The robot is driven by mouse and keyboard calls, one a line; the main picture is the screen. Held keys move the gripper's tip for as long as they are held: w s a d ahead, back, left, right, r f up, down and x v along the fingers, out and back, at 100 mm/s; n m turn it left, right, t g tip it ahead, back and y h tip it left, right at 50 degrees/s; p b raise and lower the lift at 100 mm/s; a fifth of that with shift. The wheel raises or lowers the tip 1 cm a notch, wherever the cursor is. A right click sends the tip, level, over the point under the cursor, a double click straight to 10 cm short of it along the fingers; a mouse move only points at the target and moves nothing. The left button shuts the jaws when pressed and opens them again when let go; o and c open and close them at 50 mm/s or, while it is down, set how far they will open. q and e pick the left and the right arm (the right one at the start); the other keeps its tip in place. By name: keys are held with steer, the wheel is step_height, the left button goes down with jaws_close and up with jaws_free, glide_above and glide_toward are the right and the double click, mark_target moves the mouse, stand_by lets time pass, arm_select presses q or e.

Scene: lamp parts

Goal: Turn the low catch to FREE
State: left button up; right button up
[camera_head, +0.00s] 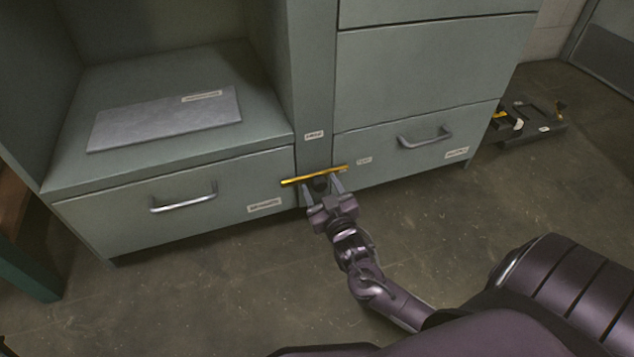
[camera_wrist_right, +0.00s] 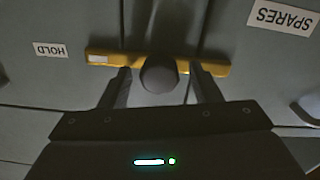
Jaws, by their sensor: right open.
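The low catch (camera_head: 295,181) is a yellow bar with a dark round knob (camera_head: 320,184) at its middle, low on the cabinet's post between the two bottom drawers. The bar lies nearly level. In the right wrist view the bar (camera_wrist_right: 215,69) has a white-marked end beside the HOLD label (camera_wrist_right: 50,50). My right gripper (camera_head: 322,188) is open, one finger on each side of the knob (camera_wrist_right: 158,76), with gaps between fingers and knob. A small label (camera_head: 314,135) sits on the post above the catch; I cannot read it. My left gripper is not in view.
Bottom drawers with handles stand left (camera_head: 184,199) and right (camera_head: 424,139) of the post. A SPARES label (camera_wrist_right: 283,17) is on one drawer. A grey plate (camera_head: 165,117) lies on the left ledge. A dark tray (camera_head: 535,128) sits on the floor at right. The floor before the cabinet is clear.

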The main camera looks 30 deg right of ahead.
steer(key=shift+s+r, duration=0.1)
jaws_close()
stand_by(0.3)
